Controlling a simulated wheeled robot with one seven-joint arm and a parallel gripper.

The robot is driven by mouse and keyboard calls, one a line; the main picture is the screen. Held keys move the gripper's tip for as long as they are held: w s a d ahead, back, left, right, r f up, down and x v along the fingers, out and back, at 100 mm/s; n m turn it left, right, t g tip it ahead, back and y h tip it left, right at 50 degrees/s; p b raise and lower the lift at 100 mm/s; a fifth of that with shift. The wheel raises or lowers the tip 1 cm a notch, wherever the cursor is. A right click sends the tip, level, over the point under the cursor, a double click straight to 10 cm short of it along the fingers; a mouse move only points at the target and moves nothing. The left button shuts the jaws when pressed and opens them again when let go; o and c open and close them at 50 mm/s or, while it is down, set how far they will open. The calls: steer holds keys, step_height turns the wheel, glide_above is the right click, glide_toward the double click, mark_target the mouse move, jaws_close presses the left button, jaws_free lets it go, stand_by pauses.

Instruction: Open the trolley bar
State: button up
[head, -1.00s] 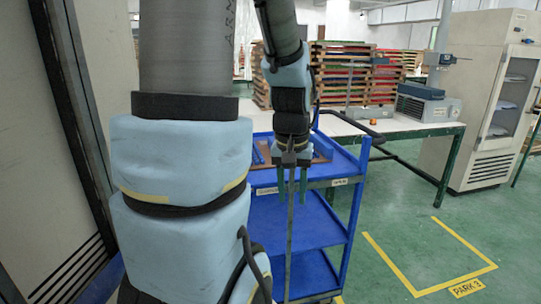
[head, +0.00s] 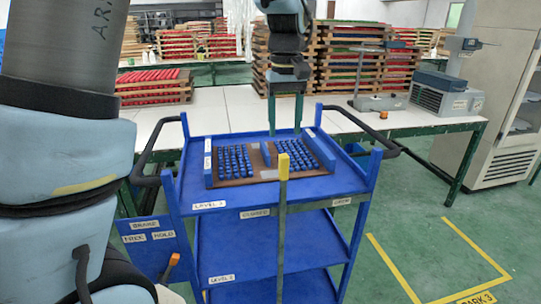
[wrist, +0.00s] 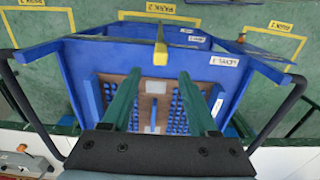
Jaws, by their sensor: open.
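The trolley bar (head: 282,210) is an upright metal strip with a yellow tip at the front of the blue trolley (head: 190,190). It stands between the CLOSED label (head: 255,213) and the OPEN label (head: 342,201), nearer CLOSED. In the wrist view its yellow handle (wrist: 160,52) lies beyond my fingertips, centred between them. My gripper (head: 286,130) points down over the back part of the trolley top, with its two green fingers apart and empty. My gripper also shows in the wrist view (wrist: 159,74). It is apart from the bar.
A brown tray (head: 262,178) with several blue pieces sits on the top shelf. Black handles flank the trolley. A white table (head: 230,105) stands close behind, with stacked wooden trays (head: 350,60) beyond. Green floor is open at the right.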

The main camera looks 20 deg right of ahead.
mark_target(284, 155)
step_height(284, 155, down, 10)
steer(key=shift+p, duration=0.8)
steer(key=shift+c, duration=0.2)
jaws_close()
stand_by(0.7)
